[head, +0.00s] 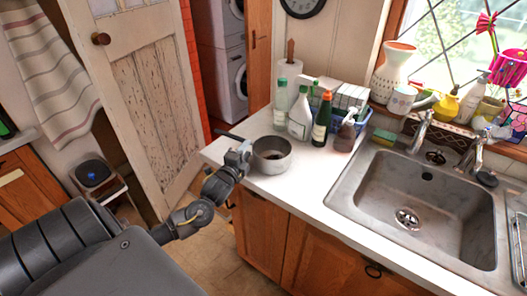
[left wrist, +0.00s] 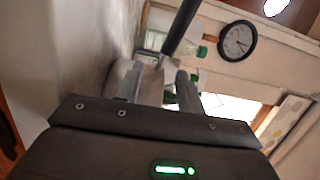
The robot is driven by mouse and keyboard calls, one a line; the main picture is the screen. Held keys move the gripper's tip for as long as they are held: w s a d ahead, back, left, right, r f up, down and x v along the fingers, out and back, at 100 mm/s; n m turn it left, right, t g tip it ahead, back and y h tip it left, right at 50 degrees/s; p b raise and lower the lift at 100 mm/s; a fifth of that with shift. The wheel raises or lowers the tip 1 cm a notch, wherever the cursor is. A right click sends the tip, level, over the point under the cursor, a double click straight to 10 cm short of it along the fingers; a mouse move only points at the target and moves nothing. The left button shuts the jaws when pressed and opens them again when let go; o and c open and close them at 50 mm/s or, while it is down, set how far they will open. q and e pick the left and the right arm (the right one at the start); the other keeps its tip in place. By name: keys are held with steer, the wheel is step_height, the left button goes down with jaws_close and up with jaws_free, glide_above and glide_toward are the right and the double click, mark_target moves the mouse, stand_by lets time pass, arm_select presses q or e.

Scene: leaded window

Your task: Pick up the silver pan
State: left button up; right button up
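The silver pan (head: 272,158) stands on the white countertop near its left end, with its dark handle pointing to the upper left. My left gripper (head: 241,151) is at the pan's left side, by the base of the handle. In the left wrist view its two fingers (left wrist: 157,84) are apart, with the handle's metal base showing between and beyond them. The dark handle (left wrist: 180,28) runs up out of that view. I see no finger clearly pressed on the handle. My right gripper is not in view.
Several bottles (head: 300,115) stand just behind the pan, with a blue basket (head: 362,118) beside them. The sink (head: 420,195) is at the right. The white countertop (head: 290,190) is bare in front of the pan. An open door (head: 150,95) stands at the left.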

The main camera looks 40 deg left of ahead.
arm_select(q)
steer(key=shift+x, duration=1.2)
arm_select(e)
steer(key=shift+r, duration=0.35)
arm_select(q)
jaws_close()
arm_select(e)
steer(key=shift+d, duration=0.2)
arm_select(q)
steer(key=shift+r, duration=0.1)
